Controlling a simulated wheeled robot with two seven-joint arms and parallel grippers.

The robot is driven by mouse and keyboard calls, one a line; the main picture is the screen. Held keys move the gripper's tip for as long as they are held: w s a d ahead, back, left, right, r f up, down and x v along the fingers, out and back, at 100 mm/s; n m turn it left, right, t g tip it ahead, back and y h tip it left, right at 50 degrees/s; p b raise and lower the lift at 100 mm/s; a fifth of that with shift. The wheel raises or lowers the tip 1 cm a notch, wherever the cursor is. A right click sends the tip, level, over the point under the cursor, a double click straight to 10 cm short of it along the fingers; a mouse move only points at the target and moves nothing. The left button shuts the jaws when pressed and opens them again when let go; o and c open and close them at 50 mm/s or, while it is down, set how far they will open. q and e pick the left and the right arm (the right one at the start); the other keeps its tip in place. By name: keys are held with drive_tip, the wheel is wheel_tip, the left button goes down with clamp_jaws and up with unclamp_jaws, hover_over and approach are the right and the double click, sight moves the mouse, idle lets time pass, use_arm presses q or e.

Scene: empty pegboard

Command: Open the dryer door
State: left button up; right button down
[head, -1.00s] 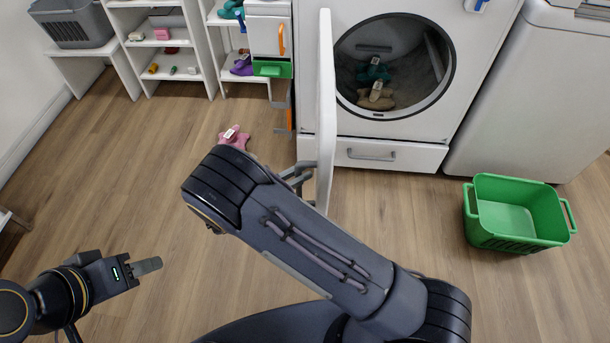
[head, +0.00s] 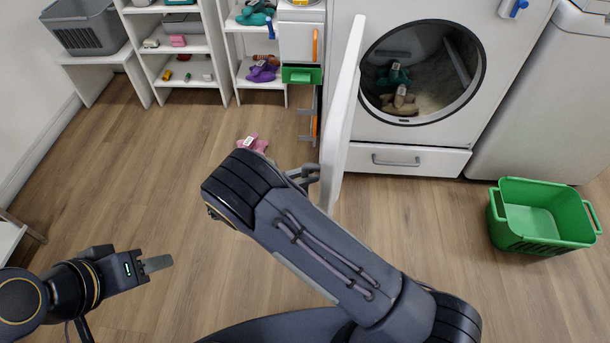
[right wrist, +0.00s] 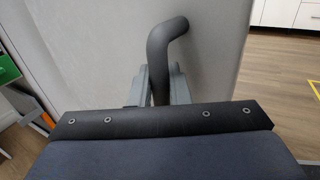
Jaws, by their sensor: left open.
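The dryer (head: 415,150) stands at the top right, its round opening showing teal and tan items inside. Its white door (head: 342,120) stands open, swung out from the left side of the opening and seen nearly edge-on. My right gripper (head: 303,173) is at the outer side of the door, partly hidden by my forearm. In the right wrist view the dark curved door handle (right wrist: 158,50) runs between the fingers of my right gripper (right wrist: 160,85), which are closed around it. My left gripper (head: 155,263) is open and empty above the floor at the lower left.
A green basket (head: 540,215) stands on the floor at the right. A pink toy (head: 252,143) lies on the floor left of the door. White shelves (head: 180,60) and a grey bin (head: 85,30) are at the upper left. Floor at the left is clear.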

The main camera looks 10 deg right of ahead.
drive_tip(key=c, duration=1.5)
unclamp_jaws()
drive_tip(key=shift+o, duration=0.2)
drive_tip(key=s+a, duration=0.1)
drive_tip(key=a, duration=0.6)
drive_tip(key=shift+s+a+p, duration=0.3)
drive_tip(key=shift+a, duration=0.05)
